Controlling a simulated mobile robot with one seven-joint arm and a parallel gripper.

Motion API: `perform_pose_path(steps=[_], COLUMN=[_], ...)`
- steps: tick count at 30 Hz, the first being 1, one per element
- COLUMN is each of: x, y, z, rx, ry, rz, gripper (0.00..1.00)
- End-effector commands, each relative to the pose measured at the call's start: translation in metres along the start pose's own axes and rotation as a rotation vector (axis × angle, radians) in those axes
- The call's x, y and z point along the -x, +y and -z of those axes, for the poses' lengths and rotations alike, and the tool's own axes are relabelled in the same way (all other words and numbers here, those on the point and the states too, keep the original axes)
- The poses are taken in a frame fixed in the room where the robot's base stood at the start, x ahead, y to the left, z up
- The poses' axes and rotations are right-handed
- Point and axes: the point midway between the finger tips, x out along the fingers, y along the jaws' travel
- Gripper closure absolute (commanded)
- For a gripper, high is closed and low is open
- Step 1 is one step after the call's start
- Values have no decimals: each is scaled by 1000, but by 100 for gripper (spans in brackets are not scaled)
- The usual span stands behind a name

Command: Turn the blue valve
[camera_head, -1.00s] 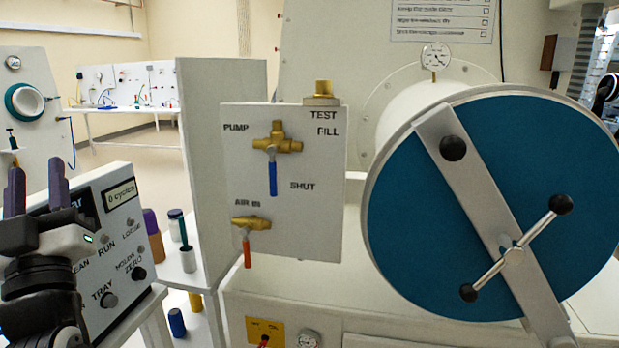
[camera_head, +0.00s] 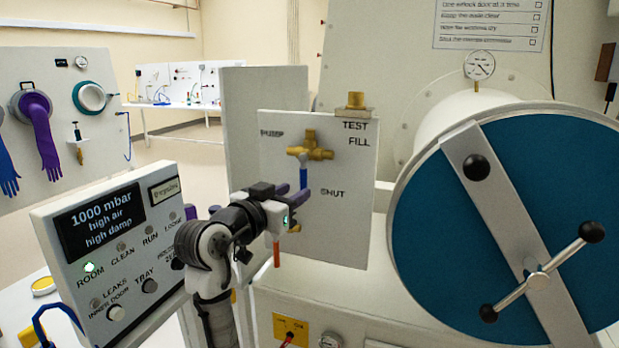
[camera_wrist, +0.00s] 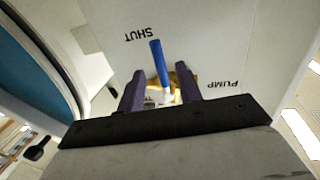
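The blue valve has a brass body (camera_head: 314,154) and a blue handle (camera_head: 303,178) on the white panel, with PUMP above left and SHUT below right. The handle hangs straight down. My gripper (camera_head: 293,194) is in front of the panel, near the handle's lower part, and hides part of the red-handled valve below. In the wrist view, which is upside down, my gripper (camera_wrist: 160,88) is open. The blue handle (camera_wrist: 159,62) shows between and beyond its two purple fingers, with the brass body (camera_wrist: 182,78) behind. I cannot tell whether a finger touches it.
The red handle (camera_head: 277,254) hangs just below my gripper. A control box (camera_head: 130,258) with a screen reading 1000 mbar stands to the left. A large blue round door (camera_head: 432,225) with a crossbar stands to the right.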

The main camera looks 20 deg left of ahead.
Motion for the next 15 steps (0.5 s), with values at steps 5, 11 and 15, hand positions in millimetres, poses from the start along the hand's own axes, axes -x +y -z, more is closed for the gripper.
perform_pose_path(steps=[5,11,15], x=[-36,-60,-66], y=[0,0,0], z=[3,1,1], rx=[1,1,-1], ry=[-2,-1,1], rz=[-1,1,2], gripper=[65,65,65])
